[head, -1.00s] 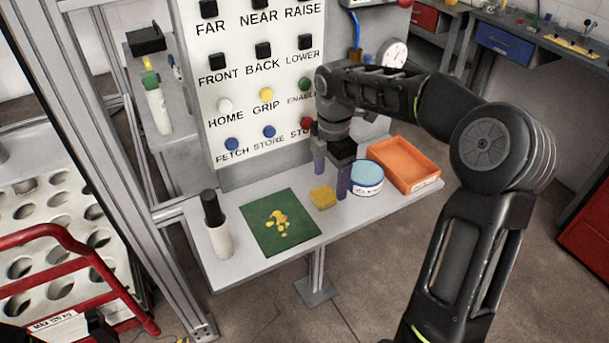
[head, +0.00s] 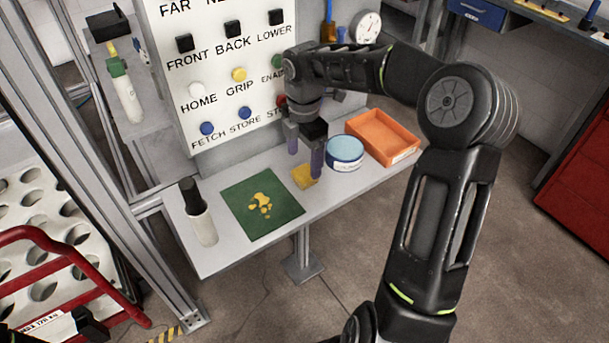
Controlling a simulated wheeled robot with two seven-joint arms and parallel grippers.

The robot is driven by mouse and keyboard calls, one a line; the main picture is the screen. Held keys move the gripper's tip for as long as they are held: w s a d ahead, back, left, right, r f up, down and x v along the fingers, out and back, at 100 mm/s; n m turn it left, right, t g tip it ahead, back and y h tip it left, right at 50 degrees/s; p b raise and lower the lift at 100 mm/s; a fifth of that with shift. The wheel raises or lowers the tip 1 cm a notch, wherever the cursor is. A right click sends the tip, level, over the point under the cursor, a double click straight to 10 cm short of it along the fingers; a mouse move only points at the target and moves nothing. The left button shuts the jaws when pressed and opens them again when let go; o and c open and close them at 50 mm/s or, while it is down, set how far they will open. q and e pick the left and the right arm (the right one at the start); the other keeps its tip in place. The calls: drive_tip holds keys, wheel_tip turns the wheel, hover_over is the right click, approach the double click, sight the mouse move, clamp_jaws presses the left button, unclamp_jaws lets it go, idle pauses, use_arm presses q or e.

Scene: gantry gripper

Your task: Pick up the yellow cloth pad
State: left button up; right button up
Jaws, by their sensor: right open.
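The yellow cloth pad (head: 304,178) lies flat on the grey bench shelf, between the green mat and the blue-topped round tin. My right gripper (head: 305,163) is open and empty, its fingers pointing down. In the picture, its nearer finger overlaps the pad's right edge and its farther finger shows behind the pad. I cannot tell how high the fingertips are or whether they touch the pad.
A green mat (head: 284,213) with yellow spots lies left of the pad. A black-topped white bottle (head: 203,230) stands farther left. The blue-topped tin (head: 346,148) and an orange tray (head: 383,131) are to the right. A button panel (head: 215,105) rises behind.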

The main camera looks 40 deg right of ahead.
sight(305, 171)
drive_tip(key=shift+s+f+p, duration=0.15)
drive_tip(key=shift+f+p, duration=0.25)
drive_tip(key=shift+f, duration=2.2)
drive_tip(key=c, duration=1.4)
wheel_tip(305, 171, up, 10)
drive_tip(key=shift+r+b, duration=0.1)
drive_tip(key=shift+b, duration=0.2)
